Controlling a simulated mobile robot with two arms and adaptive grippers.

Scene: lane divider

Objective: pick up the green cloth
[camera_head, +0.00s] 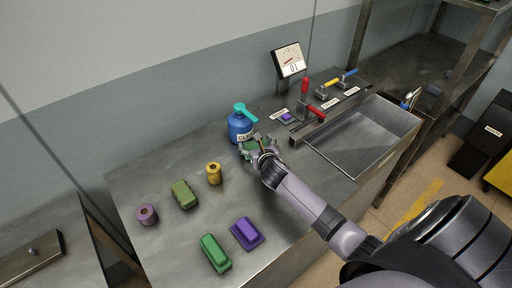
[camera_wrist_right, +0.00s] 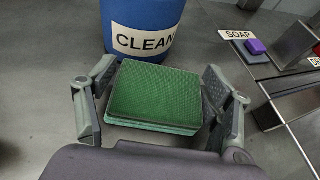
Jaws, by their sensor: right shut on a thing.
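The green cloth (camera_wrist_right: 155,95) is a folded, flat square pad. In the right wrist view it lies between the two fingers of my right gripper (camera_wrist_right: 158,74), which is shut on it. In the head view, the cloth (camera_head: 248,151) is partly hidden by my right gripper (camera_head: 257,147), close to the steel counter. I cannot tell whether the cloth touches the counter. My left gripper is not in view.
A blue bottle (camera_head: 239,126) labelled CLEAN, with a teal top, stands just behind the cloth. A sink (camera_head: 365,137) with levers is to the right.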

